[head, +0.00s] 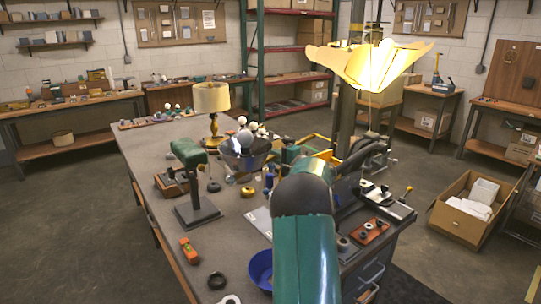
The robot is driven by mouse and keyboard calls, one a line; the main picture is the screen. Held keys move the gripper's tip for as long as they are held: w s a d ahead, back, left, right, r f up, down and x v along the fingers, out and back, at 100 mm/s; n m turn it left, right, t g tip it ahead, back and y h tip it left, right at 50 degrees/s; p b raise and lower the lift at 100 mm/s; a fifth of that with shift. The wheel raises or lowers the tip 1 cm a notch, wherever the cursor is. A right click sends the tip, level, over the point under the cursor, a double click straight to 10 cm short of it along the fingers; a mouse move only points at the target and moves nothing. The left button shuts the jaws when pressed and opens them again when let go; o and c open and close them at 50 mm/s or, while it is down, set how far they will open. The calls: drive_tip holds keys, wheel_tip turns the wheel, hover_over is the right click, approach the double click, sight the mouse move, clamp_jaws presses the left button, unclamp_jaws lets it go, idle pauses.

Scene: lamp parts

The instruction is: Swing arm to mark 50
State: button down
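My green arm (305,245) rises from the bottom of the head view and bends at a dark joint over the bench. Dark parts (368,152) that look like my wrist lie beyond it; I cannot make out the fingers or whether they hold anything. A small device with a pale plate and a black-knobbed lever (405,196) sits at the bench's right edge. A yellow bar (318,138) shows partly behind my arm. I cannot tell which of these is the swing arm, and no scale or mark 50 is readable.
The grey workbench (140,157) carries a green-topped stand (190,153), a lamp with a beige shade (211,98), a dark bowl (246,155), an orange tool (189,250) and a blue dish (261,268). A glowing petal-like shade (375,65) hangs above. An open box (470,208) stands on the floor right.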

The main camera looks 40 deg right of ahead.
drive_tip(key=c, duration=1.4)
unclamp_jaws()
drive_tip(key=shift+s, duration=0.15)
drive_tip(key=s+d, duration=0.2)
drive_tip(key=s, duration=1.1)
drive_tip(key=shift+s, duration=0.25)
